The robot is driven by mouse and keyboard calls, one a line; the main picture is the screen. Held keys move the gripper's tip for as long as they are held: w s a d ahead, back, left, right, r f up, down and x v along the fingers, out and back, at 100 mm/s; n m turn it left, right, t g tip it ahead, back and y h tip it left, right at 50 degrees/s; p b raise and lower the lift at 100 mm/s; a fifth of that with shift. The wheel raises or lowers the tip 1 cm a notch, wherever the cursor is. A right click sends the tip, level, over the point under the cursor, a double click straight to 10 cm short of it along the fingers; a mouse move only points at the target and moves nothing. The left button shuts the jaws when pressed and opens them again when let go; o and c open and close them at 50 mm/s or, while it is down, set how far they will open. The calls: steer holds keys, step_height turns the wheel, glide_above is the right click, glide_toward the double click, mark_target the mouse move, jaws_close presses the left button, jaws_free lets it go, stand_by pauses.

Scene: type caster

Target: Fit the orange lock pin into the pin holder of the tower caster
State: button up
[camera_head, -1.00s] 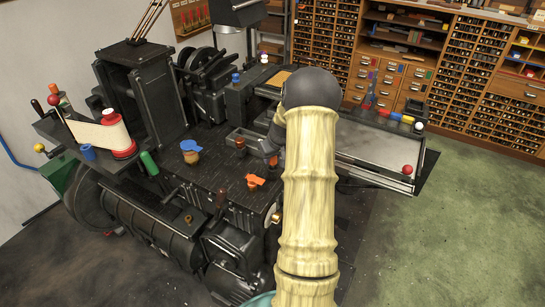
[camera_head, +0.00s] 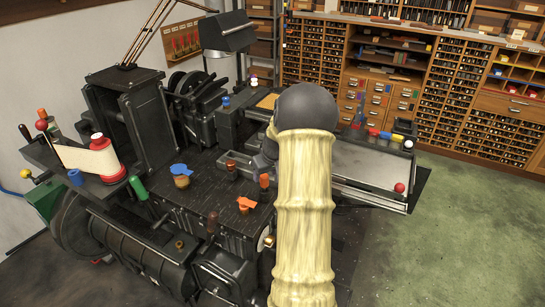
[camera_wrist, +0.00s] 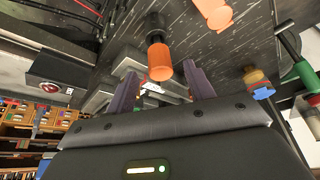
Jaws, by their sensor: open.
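An orange cylinder with a darker base (camera_wrist: 159,64) stands in front of my open jaws in the wrist view, lined up roughly between them and with no visible grip on it. It seems to be the orange cylinder (camera_head: 264,181) beside my gripper in the head view; I take it for the lock pin, though I cannot be sure. An orange winged piece (camera_head: 246,203) sits on the machine's dark top. My gripper (camera_wrist: 163,88) is open and empty; in the head view my arm mostly hides it. I cannot clearly pick out the pin holder.
A blue-topped brass knob (camera_head: 181,172), a reddish-brown cylinder (camera_head: 230,164) and a green handle (camera_head: 137,187) rise around the dark top (camera_head: 205,197). A grey tray (camera_head: 375,170) with a red ball (camera_head: 399,187) lies right of my arm.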

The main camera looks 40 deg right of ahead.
steer(key=b+v, duration=0.1)
steer(key=v, duration=1.2)
steer(key=shift+b, duration=0.35)
steer(key=s+a+f+n+g, duration=0.1)
steer(key=a+f, duration=0.1)
steer(key=a, duration=0.7)
steer(key=s+a+f, duration=0.1)
steer(key=a+f, duration=0.1)
steer(key=a, duration=0.6)
steer(key=s+a+f, duration=0.2)
steer(key=s+a, duration=0.4)
steer(key=a, duration=0.1)
steer(key=s+a+f+n+y, duration=0.1)
steer(key=s+a+f, duration=0.2)
steer(key=s+a, duration=0.3)
steer(key=shift+a+g, duration=0.4)
steer(key=shift+a, duration=0.6)
